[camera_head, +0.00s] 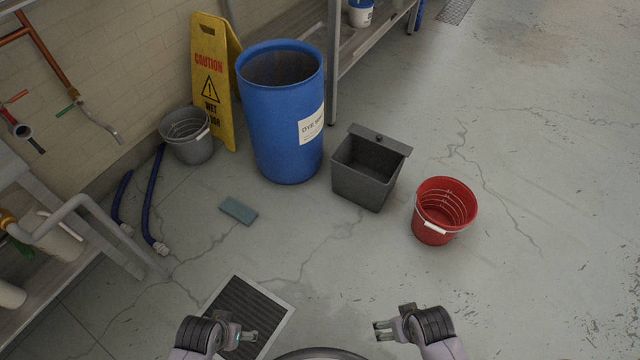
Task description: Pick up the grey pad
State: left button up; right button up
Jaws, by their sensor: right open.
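A flat grey-green rectangular pad (238,210) lies on the concrete floor, left of centre, in front of the blue drum. My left gripper (250,338) is low in the picture, over the edge of the floor grate, well short of the pad and empty; its jaw opening is hard to make out. My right gripper (382,330) is at the bottom right of centre, open and empty, farther from the pad. Nothing covers the pad.
A blue drum (285,135), grey bin (372,170), red bucket (442,212), grey bucket (188,136) and yellow caution sign (212,75) stand behind. Blue hoses (152,200) lie left of the pad. A floor grate (240,305) is nearer me. The right floor is clear.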

aim_at(243, 214)
jog(key=i+j, duration=0.3)
jog(key=i, duration=0.2)
jog(key=i+j+u, duration=0.1)
jog(key=i+j, duration=0.15)
jog(key=i, duration=0.25)
